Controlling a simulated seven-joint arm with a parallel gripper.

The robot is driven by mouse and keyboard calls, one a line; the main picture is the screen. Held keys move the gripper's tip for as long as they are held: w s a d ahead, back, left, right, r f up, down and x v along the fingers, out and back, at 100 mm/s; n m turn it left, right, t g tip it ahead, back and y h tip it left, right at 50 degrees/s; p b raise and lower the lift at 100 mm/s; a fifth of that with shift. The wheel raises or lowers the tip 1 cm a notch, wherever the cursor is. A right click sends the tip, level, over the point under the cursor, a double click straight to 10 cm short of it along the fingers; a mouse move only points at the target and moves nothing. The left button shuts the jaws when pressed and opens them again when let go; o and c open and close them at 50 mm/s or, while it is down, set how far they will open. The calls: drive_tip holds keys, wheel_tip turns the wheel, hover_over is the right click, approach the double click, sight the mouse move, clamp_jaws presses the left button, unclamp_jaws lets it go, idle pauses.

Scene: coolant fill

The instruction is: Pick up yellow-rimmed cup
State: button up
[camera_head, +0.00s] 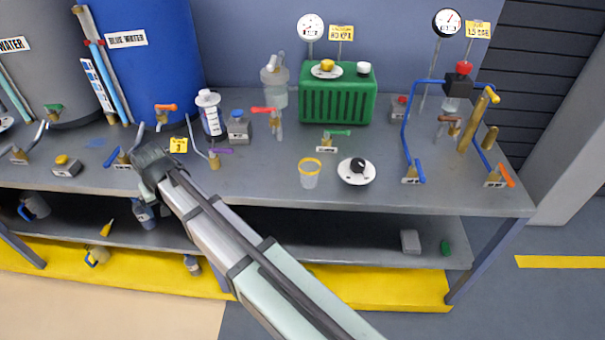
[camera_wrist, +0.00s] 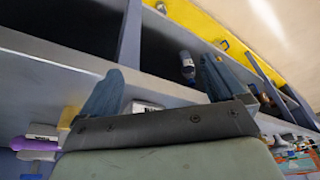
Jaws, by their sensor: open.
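The yellow-rimmed cup (camera_head: 309,174) is a small clear cup with a yellow ring at its top. It stands upright on the grey bench top, near the front edge and right of the middle in the head view. I cannot make it out in the wrist view. My gripper (camera_head: 148,172) is at the bench's front edge, well to the left of the cup and apart from it. In the wrist view its two blue-grey fingers (camera_wrist: 160,88) are spread wide with nothing between them.
A white round dial (camera_head: 356,172) with a black knob stands just right of the cup. A green-handled valve (camera_head: 332,141) and a green box (camera_head: 338,97) are behind it. Blue pipes (camera_head: 407,135) rise at the right. Bare bench lies left of the cup.

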drive_tip(key=w+d+r+m+h, duration=0.1)
drive_tip(key=w+d+r+m, duration=0.35)
drive_tip(key=d, duration=0.45)
drive_tip(key=w+d+r+m+h, duration=0.1)
drive_tip(key=w+d+r+m, duration=0.25)
drive_tip(key=w+d, duration=0.45)
drive_tip(key=m+g, duration=0.2)
drive_tip(key=m, duration=0.7)
approach(310, 165)
drive_tip(key=f, duration=0.7)
drive_tip(key=shift+w+a+f, duration=0.15)
drive_tip(key=shift+a+f, duration=0.25)
drive_tip(key=shift+d+f, duration=0.2)
drive_tip(key=shift+f, duration=2.4)
drive_tip(key=shift+c, duration=0.5)
drive_tip(key=c, duration=1)
drive_tip(key=shift+r, duration=0.1)
